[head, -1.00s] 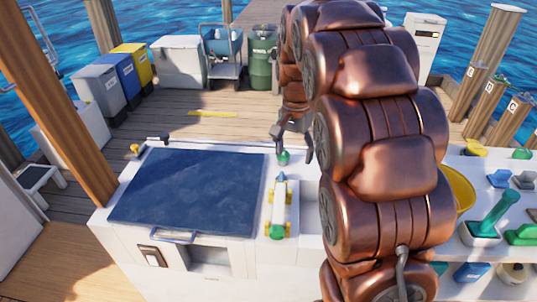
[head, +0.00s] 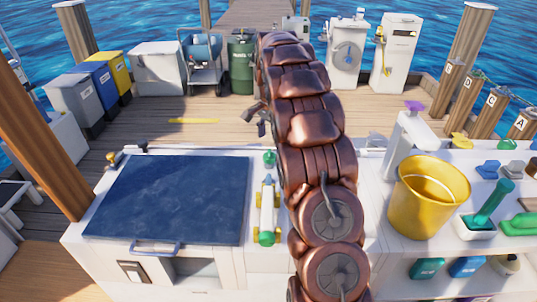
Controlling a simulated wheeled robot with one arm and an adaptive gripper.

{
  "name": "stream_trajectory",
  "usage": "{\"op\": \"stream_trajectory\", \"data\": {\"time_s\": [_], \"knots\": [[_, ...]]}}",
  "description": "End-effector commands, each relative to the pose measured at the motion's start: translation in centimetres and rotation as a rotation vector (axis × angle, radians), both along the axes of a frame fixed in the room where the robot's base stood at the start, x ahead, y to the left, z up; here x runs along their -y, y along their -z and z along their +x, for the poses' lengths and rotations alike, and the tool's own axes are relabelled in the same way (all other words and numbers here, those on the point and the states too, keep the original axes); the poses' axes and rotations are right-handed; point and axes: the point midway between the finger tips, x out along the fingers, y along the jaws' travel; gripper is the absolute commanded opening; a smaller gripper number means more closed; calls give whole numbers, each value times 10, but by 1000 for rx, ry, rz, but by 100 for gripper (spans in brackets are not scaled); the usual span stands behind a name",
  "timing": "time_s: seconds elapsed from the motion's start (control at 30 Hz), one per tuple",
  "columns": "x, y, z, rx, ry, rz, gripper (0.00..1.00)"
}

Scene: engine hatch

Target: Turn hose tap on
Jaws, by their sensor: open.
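No tap is plainly marked as the hose tap. A white pedestal (head: 345,76) with what looks like a round grey hose coil stands at the back of the dock. Beside it is a white cabinet (head: 395,68) with a yellow fitting; details are too small to tell. A white faucet-like post (head: 413,128) with a purple top (head: 414,106) rises from the counter behind the yellow bucket. My gripper (head: 257,123) is open and appears empty, beyond the counter's back edge, left of my arm. It is apart from the pedestal and the post. My arm hides part of the counter.
The white counter (head: 92,240) carries a dark blue hatch lid (head: 170,198), a green-and-white cylinder (head: 267,212), a green knob (head: 269,158) and a yellow bucket (head: 428,198). Bins, a cart (head: 203,66) and a green drum (head: 242,66) line the back left. The deck (head: 165,135) between is mostly clear.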

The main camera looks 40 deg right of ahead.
Motion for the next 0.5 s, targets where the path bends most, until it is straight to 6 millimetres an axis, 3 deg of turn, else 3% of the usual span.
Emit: {"op": "stream_trajectory", "data": {"time_s": [0.5], "knots": [[-1,63,0,-1,-4,-1,73]]}}
